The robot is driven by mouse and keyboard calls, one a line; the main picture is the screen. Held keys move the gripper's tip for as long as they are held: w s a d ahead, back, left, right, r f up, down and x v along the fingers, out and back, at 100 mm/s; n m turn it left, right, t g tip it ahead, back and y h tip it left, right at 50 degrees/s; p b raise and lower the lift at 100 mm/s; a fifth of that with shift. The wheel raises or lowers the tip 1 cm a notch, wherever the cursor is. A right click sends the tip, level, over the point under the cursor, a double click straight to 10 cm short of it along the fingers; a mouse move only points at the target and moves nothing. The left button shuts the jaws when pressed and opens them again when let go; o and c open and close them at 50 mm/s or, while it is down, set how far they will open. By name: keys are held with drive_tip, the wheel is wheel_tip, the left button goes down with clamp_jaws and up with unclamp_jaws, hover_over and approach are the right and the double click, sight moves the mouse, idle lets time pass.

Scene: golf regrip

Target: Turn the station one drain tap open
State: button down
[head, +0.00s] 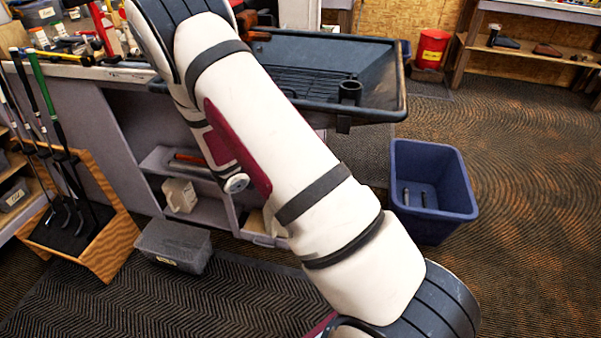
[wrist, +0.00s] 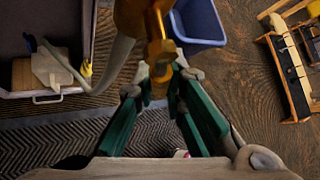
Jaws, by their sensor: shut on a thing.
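In the wrist view a brass-yellow tap (wrist: 157,52) hangs below a brown-orange fitting at the top middle. My gripper (wrist: 162,75) has its green fingers on either side of the tap's lower part and is shut on it. The exact contact is small and partly hidden by the fingertips. In the head view the dark basin (head: 385,110) of the station stands behind my arm. The tap and my gripper are hidden there, with my arm across the middle.
A blue bin (head: 433,185) stands on the floor right of the basin and also shows in the wrist view (wrist: 197,22). A grey box (head: 173,246) and a wooden club rack (head: 105,235) stand at left. A pale hose (wrist: 112,62) runs left of the tap. The right floor is open.

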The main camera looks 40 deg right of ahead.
drive_tip(key=shift+w+a+f+m+t+y, duration=0.15)
drive_tip(key=shift+w+a+m+t+y, duration=0.2)
drive_tip(key=shift+m+t+y, duration=0.2)
idle(0.4)
drive_tip(key=c, duration=1.6)
unclamp_jaws()
drive_tip(key=shift+c, duration=0.2)
drive_tip(key=v, duration=1.2)
